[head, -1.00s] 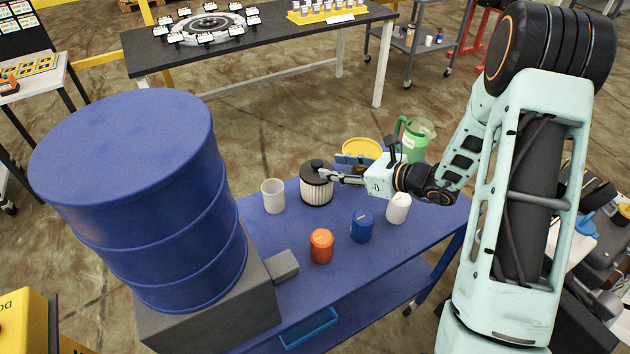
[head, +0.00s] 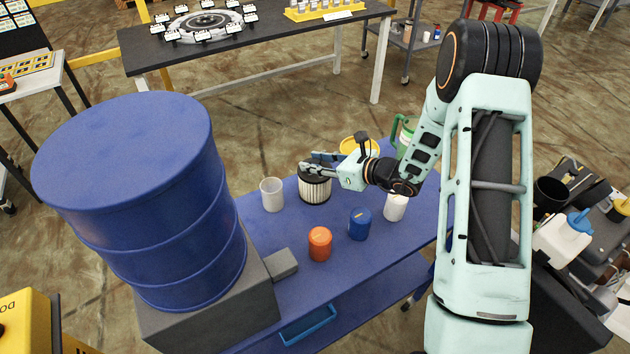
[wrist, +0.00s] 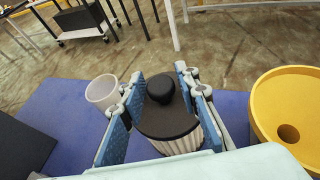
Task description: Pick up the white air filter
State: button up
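The white air filter (head: 315,191), a pleated cylinder with a black top, stands upright on the blue cart (head: 285,222). My gripper (head: 308,163) is at the filter's top, reaching in from the right, with its fingers apart. In the wrist view, the filter's black cap and round knob (wrist: 160,88) lie between the two blue-padded fingers. Its pleated side (wrist: 178,145) shows below the cap. The fingers stand on either side of the cap; I cannot tell whether either touches it. My palm hides the filter's near lower part in the wrist view.
A clear cup (head: 272,195) stands close left of the filter. An orange jar (head: 320,243), a blue jar (head: 359,223) and a white bottle (head: 395,207) stand in front. A yellow container (wrist: 262,105) and a green jug (head: 401,136) are behind. A blue drum (head: 130,200) stands left.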

grip_shut()
jog(key=shift+r, duration=0.1)
